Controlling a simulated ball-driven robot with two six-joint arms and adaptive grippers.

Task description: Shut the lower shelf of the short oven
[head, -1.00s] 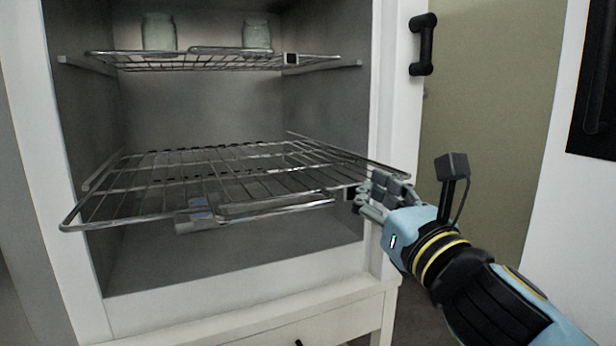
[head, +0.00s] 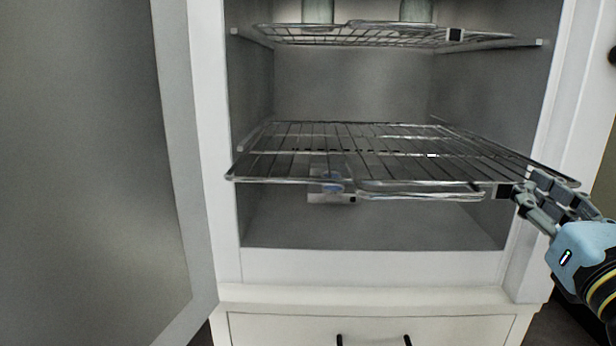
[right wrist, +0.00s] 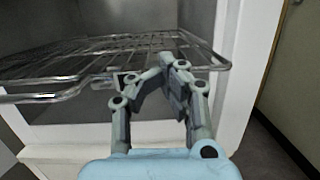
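The lower shelf (head: 300,160) is a wire rack that sticks out past the front of the white oven (head: 370,268). Its front bar is wider in view than the opening. It also shows in the right wrist view (right wrist: 60,72). My right gripper (head: 516,192) is at the right part of the shelf's front edge. In the right wrist view the fingertips (right wrist: 170,70) come together at the rack's front. I cannot tell whether a wire lies between them. My left gripper is not in view.
The upper wire shelf (head: 380,36) sits inside the oven and holds two glass jars (head: 318,10). The door (head: 90,170) stands open at the left. A small block with a blue mark (head: 330,186) shows by the lower shelf's front. A drawer (head: 375,328) is below.

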